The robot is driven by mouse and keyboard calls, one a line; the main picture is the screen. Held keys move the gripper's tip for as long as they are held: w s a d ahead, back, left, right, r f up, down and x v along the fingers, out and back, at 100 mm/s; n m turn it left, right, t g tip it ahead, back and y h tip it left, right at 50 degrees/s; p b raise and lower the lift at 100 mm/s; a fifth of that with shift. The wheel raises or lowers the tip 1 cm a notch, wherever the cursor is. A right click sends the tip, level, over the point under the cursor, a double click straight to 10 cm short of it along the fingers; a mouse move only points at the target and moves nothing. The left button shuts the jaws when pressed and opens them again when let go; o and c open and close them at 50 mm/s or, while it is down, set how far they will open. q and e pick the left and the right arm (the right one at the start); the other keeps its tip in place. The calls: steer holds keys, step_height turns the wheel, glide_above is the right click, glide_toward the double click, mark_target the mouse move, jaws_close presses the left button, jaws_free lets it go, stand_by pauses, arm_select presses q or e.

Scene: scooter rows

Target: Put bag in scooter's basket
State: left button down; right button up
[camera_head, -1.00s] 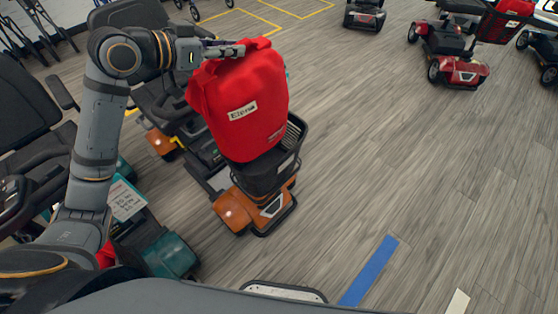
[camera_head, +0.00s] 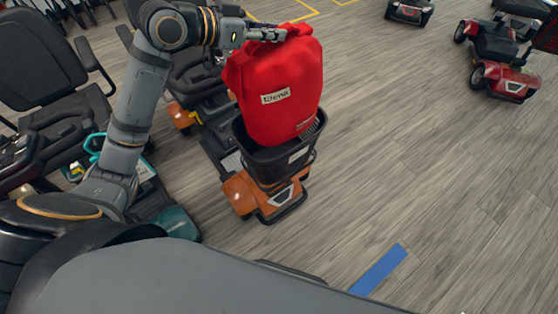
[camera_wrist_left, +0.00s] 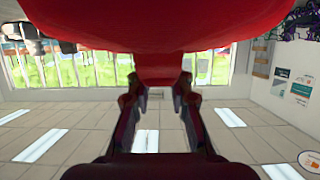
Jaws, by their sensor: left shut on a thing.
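A red bag (camera_head: 278,88) with a white name label hangs from my left gripper (camera_head: 262,34), which is shut on its top. The bag is upright. Its lower end overlaps the black basket (camera_head: 270,160) of an orange scooter (camera_head: 262,200); the near basket rim shows in front of the bag's bottom, so the bottom seems to be inside the opening. The red bag (camera_wrist_left: 165,22) fills the top of the left wrist view, with its strap between the fingers (camera_wrist_left: 158,100). My right gripper is not in view.
A teal scooter (camera_head: 172,222) and a black scooter seat (camera_head: 42,60) stand to the left. Red scooters (camera_head: 500,60) stand at the far right. The wooden floor (camera_head: 400,150) to the right is clear, with a blue strip (camera_head: 380,268).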

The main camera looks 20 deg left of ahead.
mark_target(271, 44)
arm_select(q)
step_height(271, 44, down, 3)
steer(key=shift+b, duration=0.85)
step_height(271, 44, down, 18)
steer(key=b, duration=0.1)
steer(key=shift+f+b, duration=0.1)
steer(key=shift+b, duration=0.3)
steer(key=c, duration=1.2)
jaws_free()
